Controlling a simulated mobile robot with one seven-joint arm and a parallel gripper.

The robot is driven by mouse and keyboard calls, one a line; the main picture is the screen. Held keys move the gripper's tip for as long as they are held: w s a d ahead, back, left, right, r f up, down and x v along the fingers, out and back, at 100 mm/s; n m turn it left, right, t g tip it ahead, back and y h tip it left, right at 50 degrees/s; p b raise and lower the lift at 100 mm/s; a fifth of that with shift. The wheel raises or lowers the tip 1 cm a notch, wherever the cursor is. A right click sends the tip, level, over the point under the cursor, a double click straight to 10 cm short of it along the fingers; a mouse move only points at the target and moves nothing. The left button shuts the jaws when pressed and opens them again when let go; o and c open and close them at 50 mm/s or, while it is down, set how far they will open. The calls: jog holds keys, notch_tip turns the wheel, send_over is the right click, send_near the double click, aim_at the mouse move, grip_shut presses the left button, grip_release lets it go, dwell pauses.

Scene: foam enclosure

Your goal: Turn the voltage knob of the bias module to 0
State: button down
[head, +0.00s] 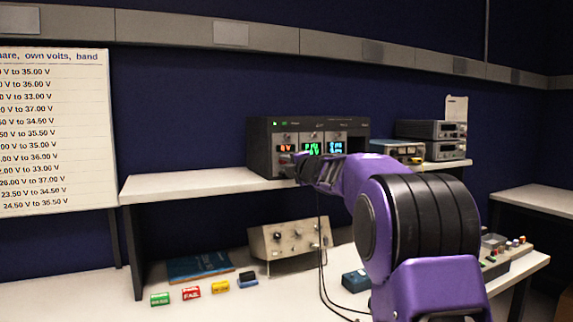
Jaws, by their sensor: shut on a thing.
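The dark module rack (260,150) stands on the raised white shelf, with three modules side by side. The left module (285,138) has a small orange-red display that seems to read 0 V, though it is too small to be sure. The middle display (311,148) is green and the right one (336,147) is blue. My gripper (290,159) is at the lower front of the left module, shut on what looks like its knob. The knob itself is hidden by the fingers, so its pointer cannot be read. My purple arm covers the rack's lower right.
More instruments (431,130) stand right of the rack. Below, a sloped grey panel with knobs (290,239), a blue book (199,266) and several coloured blocks (191,293) lie on the bench. Cables hang below my gripper. A printed voltage chart (52,130) is at left.

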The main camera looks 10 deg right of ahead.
jog(key=c, duration=1.1)
grip_release()
jog(key=shift+o, duration=0.2)
jog(key=shift+s, duration=0.1)
jog(key=v, duration=1.7)
jog(key=shift+s+d, duration=0.1)
